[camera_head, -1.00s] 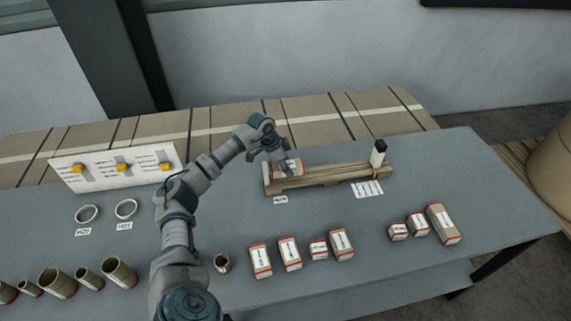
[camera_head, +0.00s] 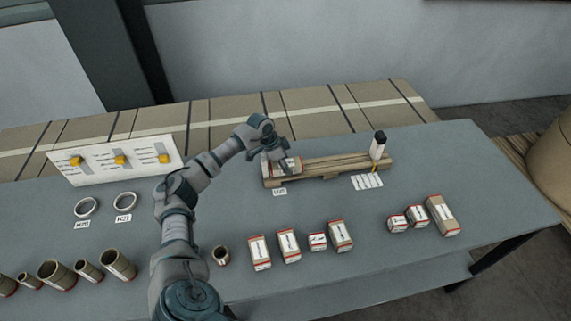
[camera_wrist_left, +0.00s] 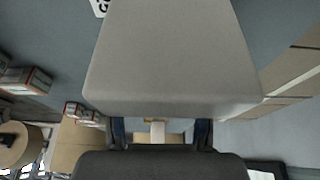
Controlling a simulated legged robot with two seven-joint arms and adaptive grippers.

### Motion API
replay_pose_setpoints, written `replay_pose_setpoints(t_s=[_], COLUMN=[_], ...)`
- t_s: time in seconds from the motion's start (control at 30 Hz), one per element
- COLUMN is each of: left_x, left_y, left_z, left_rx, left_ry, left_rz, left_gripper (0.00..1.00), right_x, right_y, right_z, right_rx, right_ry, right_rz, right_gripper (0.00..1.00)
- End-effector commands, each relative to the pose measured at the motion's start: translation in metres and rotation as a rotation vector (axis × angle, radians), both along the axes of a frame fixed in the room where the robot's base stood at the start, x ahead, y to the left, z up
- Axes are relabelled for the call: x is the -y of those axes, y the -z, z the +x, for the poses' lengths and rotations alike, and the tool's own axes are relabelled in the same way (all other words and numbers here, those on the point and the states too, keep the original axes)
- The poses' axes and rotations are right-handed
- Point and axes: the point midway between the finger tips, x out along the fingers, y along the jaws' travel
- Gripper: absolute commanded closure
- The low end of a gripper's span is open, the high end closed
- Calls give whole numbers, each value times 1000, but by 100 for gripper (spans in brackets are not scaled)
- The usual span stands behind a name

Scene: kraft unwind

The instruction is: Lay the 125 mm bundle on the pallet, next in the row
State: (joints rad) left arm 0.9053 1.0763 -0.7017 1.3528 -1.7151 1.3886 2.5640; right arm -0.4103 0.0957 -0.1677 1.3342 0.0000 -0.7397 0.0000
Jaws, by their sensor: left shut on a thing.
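A small slatted wooden pallet (camera_head: 335,164) lies at the back of the grey table. My left gripper (camera_head: 281,163) is at the pallet's left end, shut on a kraft bundle with a white label and red edges (camera_head: 292,166). The gripper partly hides the bundle. The bundle is at the left end of the pallet, but I cannot tell whether it rests on the slats. The rest of the pallet top looks bare. In the left wrist view, a large grey shape covers most of the picture and hides the grip. My right gripper is not in view.
Several labelled bundles (camera_head: 289,245) stand in front, and a further group (camera_head: 441,215) is at the right. Open tubes (camera_head: 118,264), rings (camera_head: 126,201) and a white panel (camera_head: 117,161) are at the left.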

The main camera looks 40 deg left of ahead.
Motion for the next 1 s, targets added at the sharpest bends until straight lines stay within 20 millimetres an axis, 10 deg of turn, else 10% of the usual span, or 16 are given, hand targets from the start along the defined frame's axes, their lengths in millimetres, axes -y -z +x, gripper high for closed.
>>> replay_pose_setpoints(t_s=[0.23, 0.27, 0.37, 0.77, 1.0], left_x=[-2, -2, -2, -2, -16], left_y=[3, 3, 3, -3, -45], left_z=[0, 0, 0, -1, -14], left_rx=[0, 0, 0, 0, 2], left_ry=[-1, -1, -1, -1, -3], left_rz=[-3, -3, -2, 1, 0], left_gripper=[100, 44, 20, 20, 20], right_x=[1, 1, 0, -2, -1], right_y=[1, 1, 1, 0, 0], right_z=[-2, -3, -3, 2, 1], right_rx=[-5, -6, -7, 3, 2], right_ry=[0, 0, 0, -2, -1], right_rz=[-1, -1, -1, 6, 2], right_gripper=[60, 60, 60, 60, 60])
